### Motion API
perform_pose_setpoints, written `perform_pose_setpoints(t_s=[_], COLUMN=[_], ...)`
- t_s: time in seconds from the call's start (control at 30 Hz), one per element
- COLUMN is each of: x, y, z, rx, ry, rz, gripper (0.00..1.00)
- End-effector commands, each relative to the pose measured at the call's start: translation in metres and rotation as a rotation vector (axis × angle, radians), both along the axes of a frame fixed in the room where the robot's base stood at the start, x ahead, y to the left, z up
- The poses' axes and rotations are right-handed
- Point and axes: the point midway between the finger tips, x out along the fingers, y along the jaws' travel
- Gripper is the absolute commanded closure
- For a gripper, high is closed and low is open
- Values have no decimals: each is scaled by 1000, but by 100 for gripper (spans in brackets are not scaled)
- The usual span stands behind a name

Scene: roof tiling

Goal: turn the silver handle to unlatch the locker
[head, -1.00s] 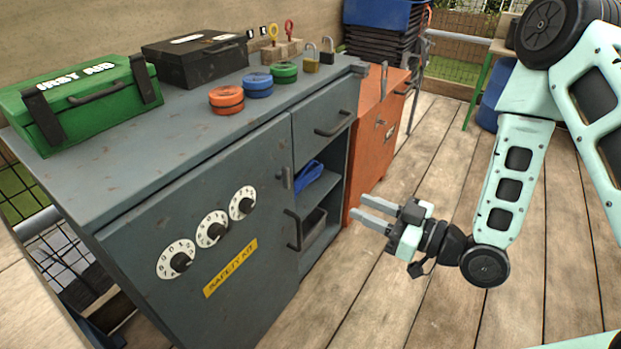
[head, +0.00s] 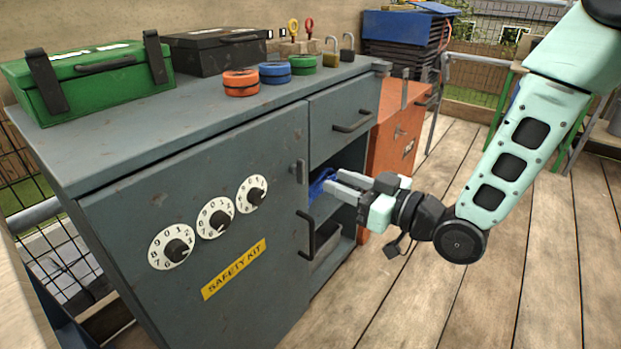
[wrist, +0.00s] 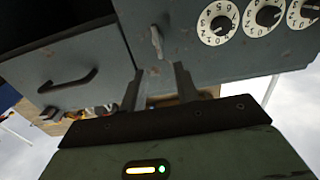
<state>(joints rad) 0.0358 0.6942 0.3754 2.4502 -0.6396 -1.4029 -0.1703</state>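The grey locker (head: 130,235) has a door with several white dials and a yellow SAFETY KIT label. The small silver handle (head: 299,172) stands upright near the top right edge of that door. It also shows in the wrist view (wrist: 156,42), ahead of and between my fingertips. My gripper (head: 333,180) is open and empty, just to the right of the handle in the head view, in front of the open shelf bay. Its two fingers are apart in the wrist view (wrist: 159,68). I see no contact with the handle.
A black pull handle (head: 306,235) sticks out below the silver one. A drawer with its handle (head: 352,122) is above the open bay, where a blue item (head: 319,186) lies. An orange cabinet (head: 392,138) stands behind. The deck at right (head: 500,290) is clear.

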Motion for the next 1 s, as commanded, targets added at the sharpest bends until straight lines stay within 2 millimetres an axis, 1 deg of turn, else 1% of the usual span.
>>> perform_pose_setpoints(t_s=[0.03, 0.2, 0.4, 0.57, 0.83, 0.93, 0.97, 1.0], x=[7, 27, 43, 48, 48, 48, 48, 48], y=[9, 35, 54, 60, 61, 61, 61, 61], z=[-1, -1, -1, 0, 0, 0, 0, 0], rx=[1, 2, 1, 0, 0, 0, 0, -1], ry=[-3, -3, -1, 1, 1, 1, 1, 1], rz=[2, 1, 0, -1, -1, -1, -1, -1], gripper=[69, 69, 69, 69, 69, 97, 100, 100])
